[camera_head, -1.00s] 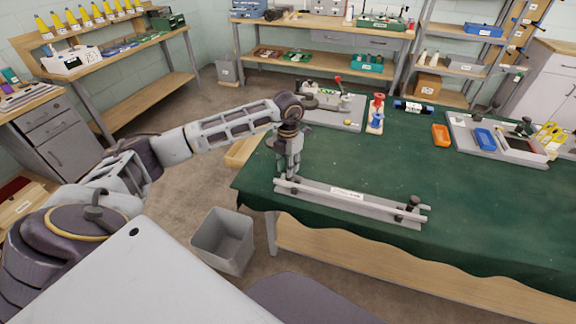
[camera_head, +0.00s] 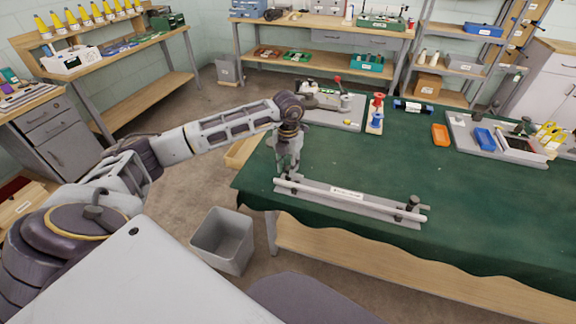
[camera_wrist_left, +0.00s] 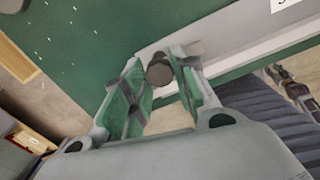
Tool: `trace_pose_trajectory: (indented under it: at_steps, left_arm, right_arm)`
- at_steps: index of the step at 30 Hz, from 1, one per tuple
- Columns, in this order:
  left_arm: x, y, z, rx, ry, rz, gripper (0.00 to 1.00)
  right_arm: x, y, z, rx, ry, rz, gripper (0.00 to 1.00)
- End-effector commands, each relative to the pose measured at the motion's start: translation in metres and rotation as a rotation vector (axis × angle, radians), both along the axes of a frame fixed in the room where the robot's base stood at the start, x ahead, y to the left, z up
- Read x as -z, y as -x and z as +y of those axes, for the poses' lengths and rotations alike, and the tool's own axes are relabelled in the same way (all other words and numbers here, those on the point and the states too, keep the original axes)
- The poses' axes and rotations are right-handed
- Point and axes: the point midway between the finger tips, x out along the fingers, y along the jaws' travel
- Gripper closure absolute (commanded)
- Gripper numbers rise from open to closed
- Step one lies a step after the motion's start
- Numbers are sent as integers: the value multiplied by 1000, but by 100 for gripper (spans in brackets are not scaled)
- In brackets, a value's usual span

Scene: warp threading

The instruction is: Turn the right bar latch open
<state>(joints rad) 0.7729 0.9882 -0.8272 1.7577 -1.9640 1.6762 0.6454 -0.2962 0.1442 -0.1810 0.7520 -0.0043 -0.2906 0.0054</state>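The bar fixture is a long grey base (camera_head: 372,207) with a white label, near the front edge of the green table. A light bar (camera_head: 380,207) runs along its front. The dark right latch (camera_head: 412,203) stands upright at the right end, with no gripper near it. My left gripper (camera_head: 284,180) points down at the fixture's left end. In the left wrist view, its two fingers (camera_wrist_left: 158,62) are apart, with a dark round knob (camera_wrist_left: 160,70) between or just beyond their tips. Contact with the knob cannot be told. My right gripper is not in view.
Behind the fixture are a grey board (camera_head: 345,117), red and blue spools (camera_head: 377,115), an orange tray (camera_head: 440,135) and a board with a blue tray (camera_head: 484,139). The green cloth (camera_head: 390,160) between is clear. A grey bin (camera_head: 223,240) stands on the floor.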

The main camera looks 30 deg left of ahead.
Motion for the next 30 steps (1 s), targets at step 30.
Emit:
trace_pose_trajectory:
  at_steps: [30]
  left_arm:
    - [-49, -1, 0, 1, 0, -4, 51]
  right_arm:
    - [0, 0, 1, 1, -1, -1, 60]
